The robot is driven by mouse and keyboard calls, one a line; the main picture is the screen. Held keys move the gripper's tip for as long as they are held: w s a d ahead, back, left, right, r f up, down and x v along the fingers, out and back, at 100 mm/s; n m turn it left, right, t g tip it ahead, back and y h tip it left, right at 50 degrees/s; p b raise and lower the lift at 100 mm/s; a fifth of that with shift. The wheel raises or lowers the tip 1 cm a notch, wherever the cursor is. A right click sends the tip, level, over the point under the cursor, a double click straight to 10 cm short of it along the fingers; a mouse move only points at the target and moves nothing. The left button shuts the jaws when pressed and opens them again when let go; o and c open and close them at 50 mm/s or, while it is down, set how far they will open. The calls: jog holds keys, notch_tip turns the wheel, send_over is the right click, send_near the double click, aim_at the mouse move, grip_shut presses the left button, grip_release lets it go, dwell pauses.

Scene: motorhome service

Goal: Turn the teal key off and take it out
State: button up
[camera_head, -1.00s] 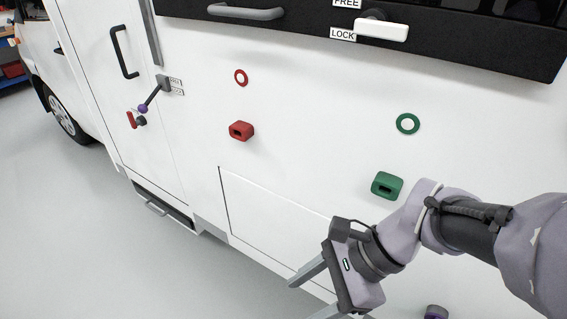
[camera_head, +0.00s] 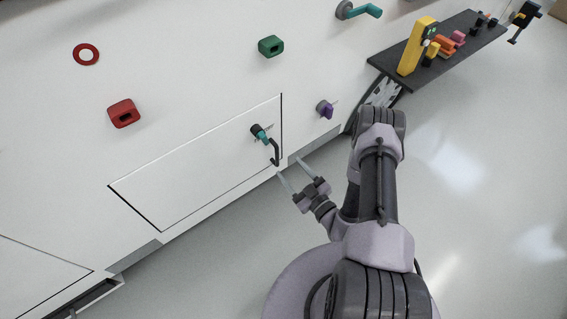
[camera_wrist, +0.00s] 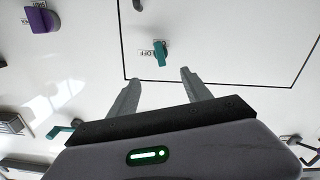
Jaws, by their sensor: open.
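The teal key (camera_head: 263,137) sits in a dark round lock on the white hatch panel (camera_head: 205,165) of the motorhome's side. In the wrist view the teal key (camera_wrist: 160,54) stands nearly upright in the picture, just beyond and between my fingertips. A label reading OFF is at its left, and another label is partly hidden behind it. My gripper (camera_head: 289,166) is open and empty, below and right of the key in the head view and apart from it. In the wrist view both fingers of my gripper (camera_wrist: 160,77) are spread wide.
A purple knob (camera_head: 326,109) is to the right, with green (camera_head: 271,46) and red (camera_head: 123,113) blocks on the wall. A dark shelf (camera_head: 405,77) holds a yellow device and small items. The floor at right is clear.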

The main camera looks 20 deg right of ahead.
aim_at(265, 141)
jog(key=b+x, duration=0.3)
jog(key=x, duration=1.3)
jog(key=shift+s+a, duration=0.1)
jog(key=shift+a, duration=0.05)
grip_shut()
jog(key=n, duration=0.1)
jog(key=n+b, duration=0.1)
jog(key=n, duration=0.1)
jog(key=shift+f, duration=0.25)
jog(key=n, duration=0.4)
jog(key=shift+a+r+b, duration=0.1)
jog(key=shift+b, duration=0.3)
jog(key=n, duration=0.2)
jog(key=n+b, duration=0.1)
jog(key=n, duration=0.2)
jog(key=shift+f+b, duration=0.2)
jog(key=shift+b, duration=0.1)
jog(key=c, duration=0.7)
grip_release()
jog(key=shift+r+n, duration=0.1)
jog(key=shift+n, duration=0.5)
grip_shut()
